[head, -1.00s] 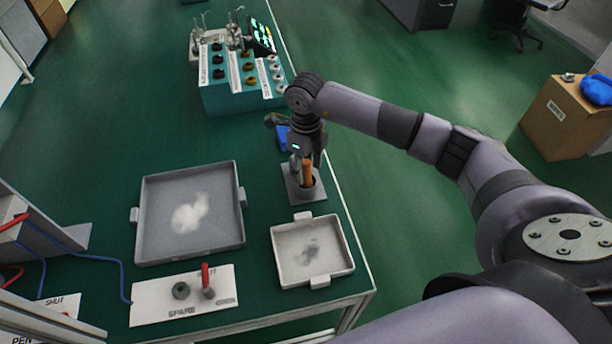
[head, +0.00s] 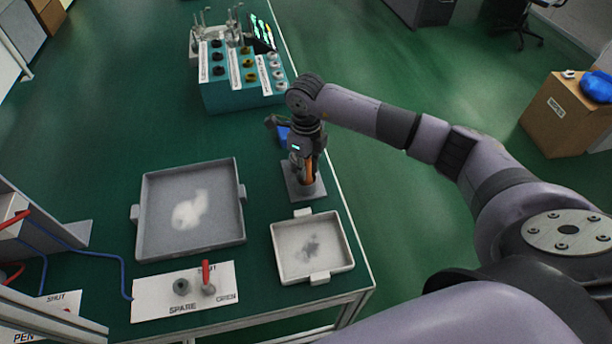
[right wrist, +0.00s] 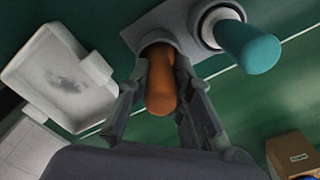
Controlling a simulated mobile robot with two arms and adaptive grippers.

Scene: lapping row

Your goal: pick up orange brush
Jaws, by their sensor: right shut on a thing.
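The orange brush (right wrist: 161,88) stands in a round holder on a grey base plate (head: 291,187). In the head view its orange handle (head: 309,172) shows only as a strip between the fingers of my right gripper (head: 304,176). In the right wrist view the fingers of my right gripper (right wrist: 163,98) are on both sides of the orange handle, shut on it. The lower end of the brush is hidden in the holder. A teal-handled brush (right wrist: 250,48) stands in a second holder beside it. My left gripper is not in view.
A large grey tray (head: 145,205) with white powder lies left. A smaller tray (head: 348,245) with a grey smudge lies in front. A teal rack (head: 240,100) with several rings stands behind. A white panel with a red lever (head: 206,273) lies at the front.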

